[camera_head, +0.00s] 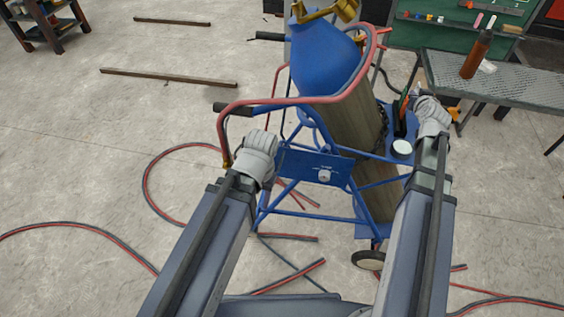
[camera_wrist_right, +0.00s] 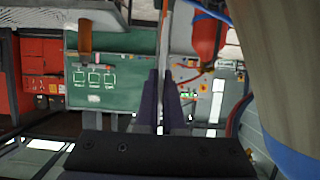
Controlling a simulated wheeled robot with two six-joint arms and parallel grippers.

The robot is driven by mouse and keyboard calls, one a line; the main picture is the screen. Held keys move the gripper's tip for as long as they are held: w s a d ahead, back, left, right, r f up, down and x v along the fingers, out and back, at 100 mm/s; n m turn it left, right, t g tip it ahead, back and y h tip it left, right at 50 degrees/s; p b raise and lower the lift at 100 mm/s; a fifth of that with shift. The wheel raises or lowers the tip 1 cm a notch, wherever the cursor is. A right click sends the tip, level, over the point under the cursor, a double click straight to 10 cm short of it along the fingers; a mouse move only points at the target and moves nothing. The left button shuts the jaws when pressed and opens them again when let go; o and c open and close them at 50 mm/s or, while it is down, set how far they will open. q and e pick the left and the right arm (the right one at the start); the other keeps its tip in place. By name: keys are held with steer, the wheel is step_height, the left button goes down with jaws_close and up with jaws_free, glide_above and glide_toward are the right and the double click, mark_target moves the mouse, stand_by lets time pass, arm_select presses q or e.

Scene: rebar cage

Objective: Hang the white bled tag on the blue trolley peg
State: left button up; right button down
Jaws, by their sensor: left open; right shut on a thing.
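The blue trolley (camera_head: 318,215) stands in front of me, carrying a tan gas cylinder with a blue top (camera_head: 327,62). Its blue front panel (camera_head: 305,162) bears a pale round knob (camera_head: 324,175); I cannot tell whether this is the peg. My right gripper (camera_wrist_right: 165,95) is shut on a thin pale strip (camera_wrist_right: 168,50), seen edge on, which appears to be the white bled tag. In the head view the right gripper (camera_head: 428,103) is beside the trolley's right side, and the tag cannot be made out. My left gripper (camera_head: 268,143) is open near the trolley's left side, fingertips hardly visible.
A trolley shelf holds a white round item (camera_head: 402,148) and pens (camera_head: 403,107). Red and dark hoses (camera_head: 165,170) loop over the trolley and floor. A grey bench (camera_head: 500,80) with a red-brown bottle (camera_head: 476,55) stands right.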

step_height(320, 180, up, 13)
steer(key=p, duration=1.3)
steer(key=shift+f, duration=0.1)
